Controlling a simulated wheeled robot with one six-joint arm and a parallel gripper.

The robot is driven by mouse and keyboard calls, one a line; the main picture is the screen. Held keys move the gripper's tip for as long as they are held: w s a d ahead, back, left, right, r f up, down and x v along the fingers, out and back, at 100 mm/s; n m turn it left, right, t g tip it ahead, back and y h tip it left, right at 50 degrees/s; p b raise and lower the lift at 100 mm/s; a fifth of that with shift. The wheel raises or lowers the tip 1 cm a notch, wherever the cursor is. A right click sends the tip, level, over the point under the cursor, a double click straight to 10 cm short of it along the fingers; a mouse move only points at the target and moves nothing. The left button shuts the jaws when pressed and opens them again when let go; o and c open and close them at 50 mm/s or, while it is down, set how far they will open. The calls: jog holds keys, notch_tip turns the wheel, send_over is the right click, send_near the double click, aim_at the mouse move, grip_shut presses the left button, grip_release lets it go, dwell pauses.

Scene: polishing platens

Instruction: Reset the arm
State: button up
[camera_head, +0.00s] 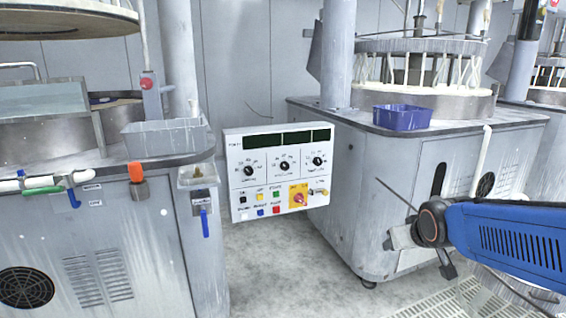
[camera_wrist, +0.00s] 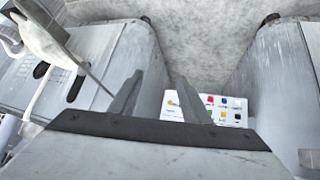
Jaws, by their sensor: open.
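My gripper (camera_head: 402,236) is at the right of the head view, at the end of my blue arm, in front of the right machine. It is seen partly edge-on there. In the wrist view my gripper (camera_wrist: 160,82) shows two grey fingers standing apart with nothing between them. The white control panel (camera_head: 278,172), with knobs and coloured buttons, stands between two machines, to the left of my gripper and apart from it. Part of the panel (camera_wrist: 232,112) also shows in the wrist view, beyond the right finger.
The right polishing machine (camera_head: 385,165) carries a purple bin (camera_head: 402,117). The left machine (camera_head: 125,240) carries a grey bin (camera_head: 165,138) and has a blue-handled valve (camera_head: 204,218) at its side. Bare floor (camera_head: 290,265) lies between the machines.

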jog(key=s+a+f+g, duration=0.2)
jog(key=s+g, duration=0.2)
jog(key=s, duration=1.9)
jog(key=shift+f+m+y, duration=0.2)
jog(key=shift+m+y, duration=0.2)
jog(key=shift+w, duration=0.1)
dwell(0.9)
